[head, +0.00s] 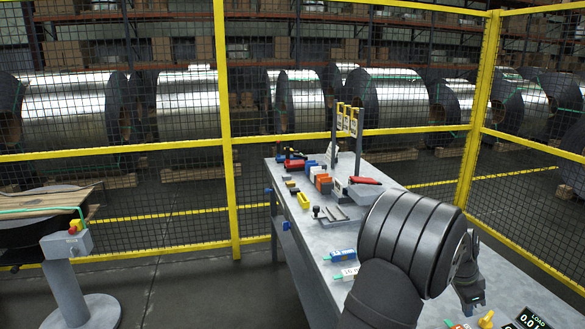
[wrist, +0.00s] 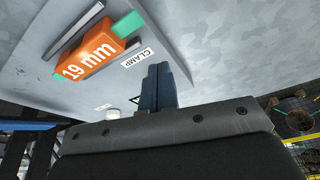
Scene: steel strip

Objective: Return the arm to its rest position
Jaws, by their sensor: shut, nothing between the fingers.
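My gripper (head: 470,298) is at the lower right in the head view, over the near part of the grey steel bench (head: 312,247), partly behind my dark arm. In the wrist view its two dark blue fingers (wrist: 158,85) are together with nothing between them. An orange block marked "19 mm" (wrist: 92,55) lies beyond the fingers to the upper left, apart from them. A "CLAMP" label (wrist: 137,58) is beside the block on the grey surface.
Orange, red and grey items (head: 322,180) crowd the bench's far part, near an upright rack with yellow tags (head: 347,120). Yellow-framed mesh fencing (head: 232,190) stands behind. A pedestal control box (head: 67,245) is at left.

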